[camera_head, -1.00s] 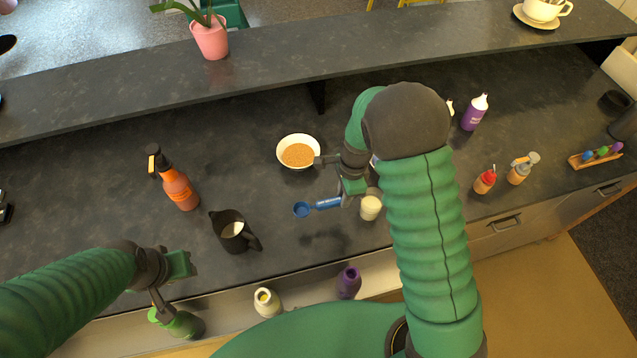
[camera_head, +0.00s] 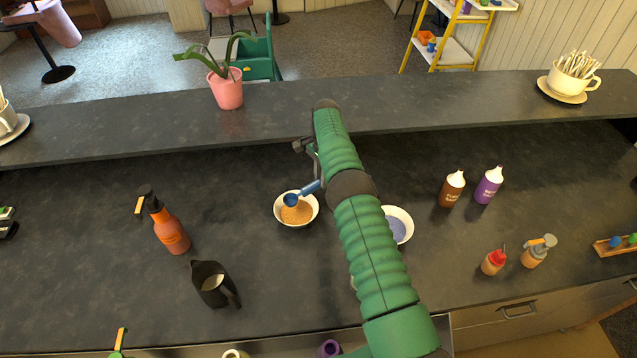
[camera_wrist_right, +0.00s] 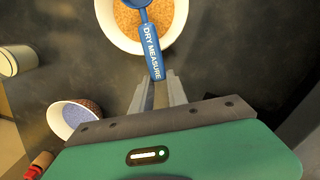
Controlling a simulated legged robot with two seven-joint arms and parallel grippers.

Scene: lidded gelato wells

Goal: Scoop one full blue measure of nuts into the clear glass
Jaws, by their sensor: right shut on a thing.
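The blue measure (camera_head: 291,199) is in the head view, its cup over the white bowl (camera_head: 279,217) of tan chopped nuts (camera_head: 298,213). I cannot tell whether the cup touches the nuts or holds any. My right gripper (camera_head: 318,183) is shut on the measure's handle, right of the bowl. In the right wrist view, the gripper's fingers (camera_wrist_right: 157,92) pinch the end of the handle, marked "DRY MEASURE" (camera_wrist_right: 151,50), and the cup is partly cut off at the top. I cannot make out a clear glass in either view now.
A bowl with bluish contents (camera_head: 397,227) stands right of the nuts, partly behind my right arm. A dark pitcher (camera_head: 212,285) and an orange bottle (camera_head: 171,230) stand left. Brown (camera_head: 452,189) and purple (camera_head: 488,186) bottles stand right. A raised ledge (camera_head: 420,108) runs behind.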

